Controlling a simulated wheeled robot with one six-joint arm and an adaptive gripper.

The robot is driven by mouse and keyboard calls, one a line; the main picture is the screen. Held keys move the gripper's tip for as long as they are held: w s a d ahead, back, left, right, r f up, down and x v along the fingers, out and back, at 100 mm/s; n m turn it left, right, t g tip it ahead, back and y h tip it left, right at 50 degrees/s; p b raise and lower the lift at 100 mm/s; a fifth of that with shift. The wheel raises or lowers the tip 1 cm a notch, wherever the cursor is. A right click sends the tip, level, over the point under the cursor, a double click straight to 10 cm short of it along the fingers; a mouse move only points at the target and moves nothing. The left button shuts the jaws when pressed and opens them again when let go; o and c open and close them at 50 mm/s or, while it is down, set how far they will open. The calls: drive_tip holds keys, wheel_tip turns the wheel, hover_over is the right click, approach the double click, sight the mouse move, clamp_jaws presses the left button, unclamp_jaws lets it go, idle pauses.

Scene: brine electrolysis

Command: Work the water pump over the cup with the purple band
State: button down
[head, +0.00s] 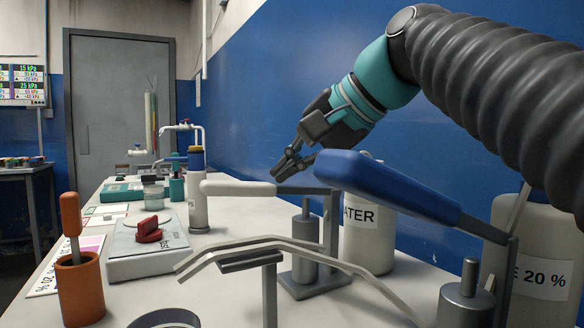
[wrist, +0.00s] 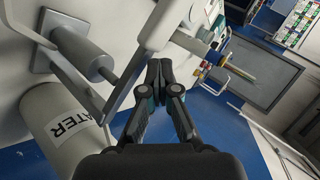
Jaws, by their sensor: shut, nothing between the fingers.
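The water pump has a pale lever handle (head: 238,188) on a grey metal arm, above a grey pump body (head: 305,240). A white canister (head: 367,235) with a label ending in "ATER" stands behind it. In the wrist view the pale handle (wrist: 160,22) lies just ahead and left of my fingertips. My gripper (head: 282,168) is shut and empty. In the head view it appears above the lever, near where handle and metal arm join; I cannot tell whether it touches. It also shows in the wrist view (wrist: 158,70).
A second pump with a blue handle (head: 385,186) and a "20 %" canister (head: 530,265) stand at right. Bent metal channels (head: 240,250) cross the front. An orange holder (head: 80,290) and a box with a red knob (head: 150,245) stand left. A blue wall is behind.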

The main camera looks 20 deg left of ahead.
sight(285, 185)
drive_tip(key=shift+s+a+f+b, duration=0.15)
drive_tip(key=shift+f+b, duration=0.2)
drive_tip(key=shift+f, duration=0.2)
drive_tip(key=shift+s+a+f+b, duration=0.1)
drive_tip(key=shift+s+f+b, duration=0.1)
drive_tip(key=shift+f+b, duration=0.25)
drive_tip(key=shift+s+a+f+b, duration=0.15)
drive_tip(key=shift+f+b, duration=0.15)
drive_tip(key=shift+f, duration=0.3)
idle(1.5)
idle(0.3)
drive_tip(key=shift+w+d+r+p, duration=0.25)
drive_tip(key=shift+w+r+p, duration=0.1)
drive_tip(key=shift+r+p, duration=0.85)
drive_tip(key=shift+w+d+r+p, duration=0.3)
drive_tip(key=shift+w+r+p, duration=0.1)
drive_tip(key=shift+r+p, duration=0.75)
drive_tip(key=shift+w+d+r+p, duration=0.25)
drive_tip(key=shift+w+r+p, duration=0.1)
drive_tip(key=shift+r+p, duration=0.85)
drive_tip(key=shift+f, duration=0.15)
